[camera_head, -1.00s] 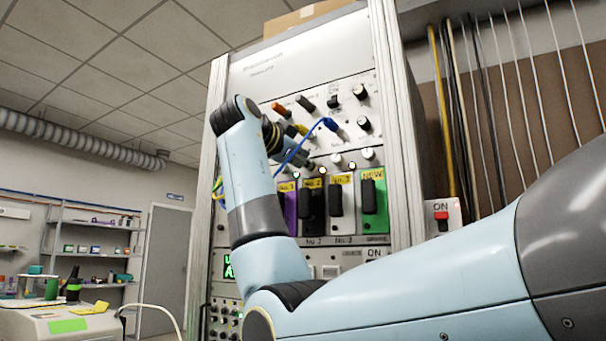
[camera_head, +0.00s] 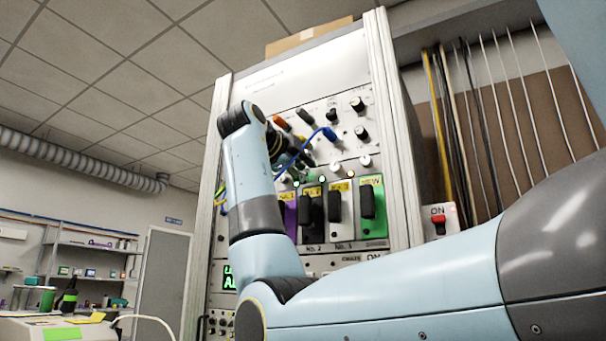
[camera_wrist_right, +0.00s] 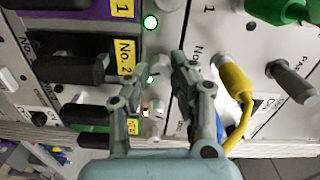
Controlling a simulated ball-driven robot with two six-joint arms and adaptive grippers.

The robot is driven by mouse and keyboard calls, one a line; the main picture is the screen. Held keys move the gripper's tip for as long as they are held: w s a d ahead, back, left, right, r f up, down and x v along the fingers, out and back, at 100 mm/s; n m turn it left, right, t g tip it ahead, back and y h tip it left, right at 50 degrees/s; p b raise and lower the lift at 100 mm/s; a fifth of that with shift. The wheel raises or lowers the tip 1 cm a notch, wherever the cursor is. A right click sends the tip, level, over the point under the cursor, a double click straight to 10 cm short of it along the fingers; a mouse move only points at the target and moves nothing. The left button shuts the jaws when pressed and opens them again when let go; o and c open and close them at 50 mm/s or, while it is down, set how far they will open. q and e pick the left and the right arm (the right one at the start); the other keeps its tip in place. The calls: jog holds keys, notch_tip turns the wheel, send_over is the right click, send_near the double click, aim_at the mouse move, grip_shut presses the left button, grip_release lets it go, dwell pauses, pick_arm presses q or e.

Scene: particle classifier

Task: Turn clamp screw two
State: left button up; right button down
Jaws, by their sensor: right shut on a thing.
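The rack's row of modules includes the black No. 2 module (camera_head: 312,213), which also shows in the wrist view (camera_wrist_right: 65,58) with its yellow label. My right gripper (camera_head: 300,176) is up against the panel just above this module. In the wrist view its two fingers (camera_wrist_right: 157,80) stand on either side of a small metal screw head (camera_wrist_right: 154,72) beside the No. 2 label. This is clamp screw two, and the gripper is shut on it. The fingers and wrist largely hide it in the head view. My left gripper is not in view.
More clamp screws (camera_head: 336,169) sit in the same row to the right. A blue cable (camera_head: 312,143) arcs close to my right wrist. A yellow plug (camera_wrist_right: 236,82) stands close to the right finger in the wrist view. A red ON switch (camera_head: 438,218) is right of the rack.

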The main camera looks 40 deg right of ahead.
jog(key=shift+r, duration=0.1)
dwell(0.3)
jog(key=c, duration=1.1)
grip_release()
jog(key=v, duration=1.2)
